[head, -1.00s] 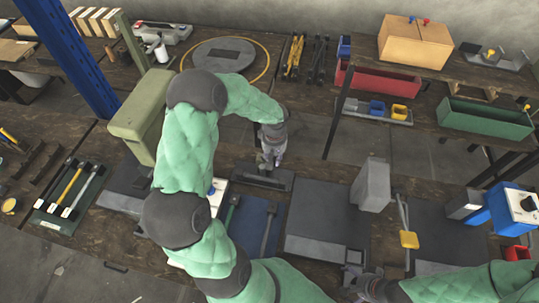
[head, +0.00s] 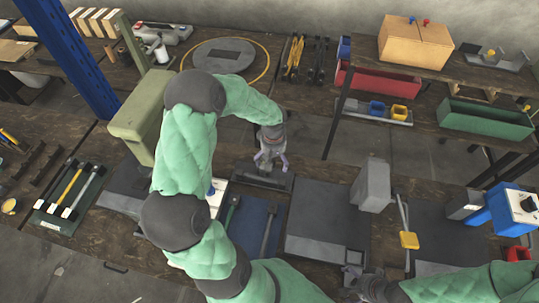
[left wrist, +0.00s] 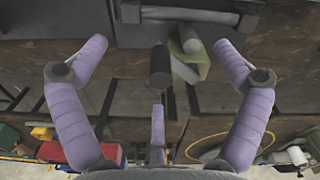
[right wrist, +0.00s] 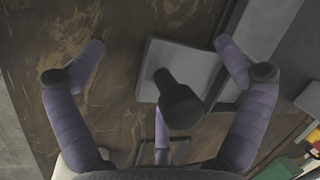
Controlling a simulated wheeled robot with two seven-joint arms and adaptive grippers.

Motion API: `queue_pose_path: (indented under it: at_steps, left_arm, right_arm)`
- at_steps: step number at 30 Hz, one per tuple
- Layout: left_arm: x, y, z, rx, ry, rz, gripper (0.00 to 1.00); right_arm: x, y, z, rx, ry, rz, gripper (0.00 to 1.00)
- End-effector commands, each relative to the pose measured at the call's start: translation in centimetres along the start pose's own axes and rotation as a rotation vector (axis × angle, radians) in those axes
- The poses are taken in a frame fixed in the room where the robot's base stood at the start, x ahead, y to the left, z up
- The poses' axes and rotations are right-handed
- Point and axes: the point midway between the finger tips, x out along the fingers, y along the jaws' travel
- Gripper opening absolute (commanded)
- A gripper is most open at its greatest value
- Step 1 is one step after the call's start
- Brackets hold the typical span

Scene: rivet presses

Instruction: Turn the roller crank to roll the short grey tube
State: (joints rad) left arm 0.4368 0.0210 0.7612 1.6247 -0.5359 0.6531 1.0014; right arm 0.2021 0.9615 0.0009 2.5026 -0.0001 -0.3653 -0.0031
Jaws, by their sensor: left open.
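My left gripper (head: 270,162) is open above a dark grey device (head: 262,180) at the table's middle. In the left wrist view its fingers (left wrist: 158,75) are spread around a dark cylindrical knob (left wrist: 158,68), apparently the crank handle, with a visible gap on both sides. A pale bar, perhaps a roller (left wrist: 190,15), lies across the dark device at the top. A pale grey cylinder (left wrist: 188,40) shows beside the knob; I cannot tell if it is the short tube. My right gripper (head: 358,278) is low at the front; its fingers (right wrist: 162,60) are spread, with a dark knob (right wrist: 180,100) between them.
An olive press (head: 140,125) stands left of my left arm. A grey upright block (head: 372,185) and a yellow-ended lever (head: 409,240) stand to the right, with a blue machine (head: 510,210) beyond. A flat dark plate (head: 322,215) lies between the arms.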

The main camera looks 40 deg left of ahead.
Motion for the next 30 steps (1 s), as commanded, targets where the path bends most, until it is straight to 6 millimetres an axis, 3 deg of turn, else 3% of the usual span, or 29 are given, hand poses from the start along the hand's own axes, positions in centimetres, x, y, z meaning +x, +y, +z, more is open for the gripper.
queue_pose_path:
  at_steps: [1,22,30]
  left_arm:
    - [1.5,0.0,0.0,0.000,0.001,0.001,0.98]
    - [-5.0,0.0,0.0,0.000,0.001,0.000,0.98]
    - [-5.6,0.0,0.0,0.001,0.000,0.000,0.98]
  right_arm:
    - [1.6,0.6,0.8,0.002,-0.020,0.000,0.98]
    - [-2.0,-0.7,0.7,0.003,-0.017,0.000,0.98]
    - [-2.4,-0.9,0.5,0.002,-0.011,0.000,0.98]
